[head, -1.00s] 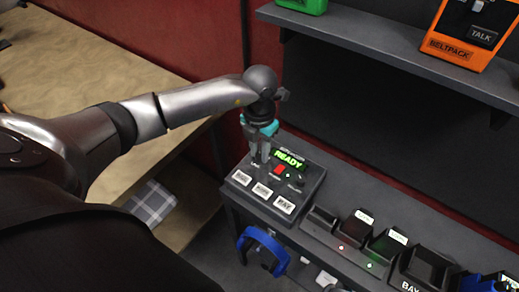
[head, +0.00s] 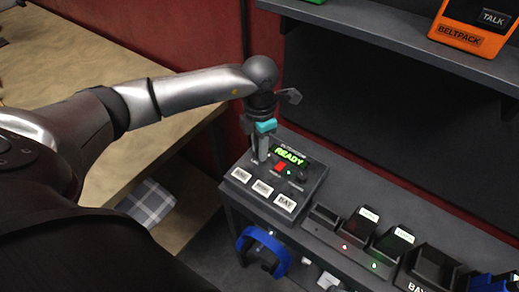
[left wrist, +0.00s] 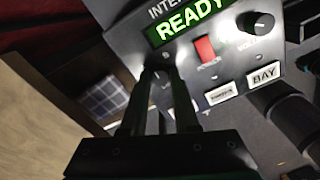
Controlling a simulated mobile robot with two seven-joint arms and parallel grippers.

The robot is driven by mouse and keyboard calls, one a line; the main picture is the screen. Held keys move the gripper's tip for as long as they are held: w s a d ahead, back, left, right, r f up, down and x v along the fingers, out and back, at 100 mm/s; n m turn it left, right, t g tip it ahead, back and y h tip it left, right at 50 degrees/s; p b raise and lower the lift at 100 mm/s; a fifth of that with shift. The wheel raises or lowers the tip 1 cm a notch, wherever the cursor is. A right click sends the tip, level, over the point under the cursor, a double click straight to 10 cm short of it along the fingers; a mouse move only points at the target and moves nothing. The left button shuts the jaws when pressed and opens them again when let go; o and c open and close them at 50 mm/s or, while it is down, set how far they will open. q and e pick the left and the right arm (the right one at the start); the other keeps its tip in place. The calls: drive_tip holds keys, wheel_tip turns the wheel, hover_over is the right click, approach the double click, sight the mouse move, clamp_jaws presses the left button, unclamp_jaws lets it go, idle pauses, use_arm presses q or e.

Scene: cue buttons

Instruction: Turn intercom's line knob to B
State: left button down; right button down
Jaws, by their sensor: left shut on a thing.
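The intercom (head: 315,186) is a dark box with a green READY display (head: 290,156), a red power switch and a row of white buttons. It also shows in the left wrist view (left wrist: 128,38). My left gripper (head: 259,156) reaches down onto the panel's left part, left of the red switch. Its two fingers (left wrist: 160,92) are shut on the line knob (left wrist: 160,76), which is mostly hidden between them. The knob's pointer and the setting it marks cannot be made out. My right gripper is not in view.
A volume knob (left wrist: 260,22) sits right of the red switch (left wrist: 205,48). Charging bays (head: 358,226) stand right of the intercom, with a blue headset (head: 262,248) hanging in front. A shelf with an orange beltpack (head: 470,30) is above. A wooden table lies left.

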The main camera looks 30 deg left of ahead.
use_arm(q)
drive_tip(key=m+b, duration=0.2)
drive_tip(key=m, duration=0.1)
drive_tip(key=shift+m, duration=0.4)
drive_tip(key=shift+m+b, duration=0.85)
drive_tip(key=shift+m, duration=0.75)
drive_tip(key=c, duration=0.7)
unclamp_jaws()
drive_tip(key=shift+o, duration=0.2)
wheel_tip(320, 180, up, 15)
drive_tip(key=p, duration=0.1)
drive_tip(key=shift+r, duration=0.15)
